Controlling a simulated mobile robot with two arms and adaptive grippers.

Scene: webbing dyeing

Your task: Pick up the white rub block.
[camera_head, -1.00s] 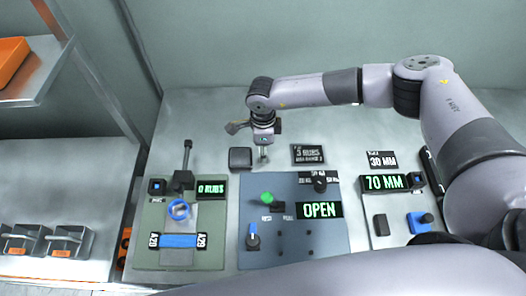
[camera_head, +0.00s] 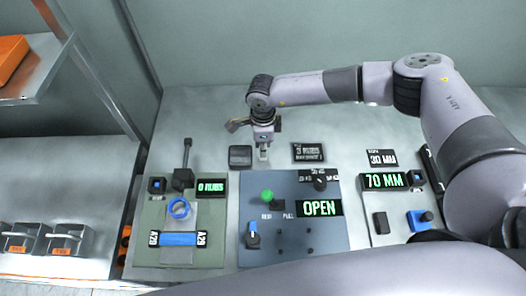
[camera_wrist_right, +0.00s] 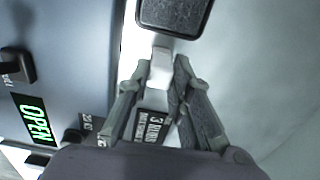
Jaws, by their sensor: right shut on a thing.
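The white rub block (camera_wrist_right: 160,65) is a small pale piece between the fingertips of my right gripper (camera_wrist_right: 162,74) in the right wrist view. The fingers are shut on it and cover its sides. In the head view my right gripper (camera_head: 264,143) points down beside a dark square pad (camera_head: 240,155), with the white block (camera_head: 264,155) small at its tips. I cannot tell whether the block touches the table. My left gripper is not in view.
A green board (camera_head: 152,215) with a blue ring (camera_head: 179,208) and "0 RUBS" display (camera_head: 211,188) lies front left. A blue-grey board (camera_head: 330,239) with an "OPEN" display (camera_head: 319,208) lies in front of the gripper. A "3 RUBS" sign (camera_head: 308,152) stands close right.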

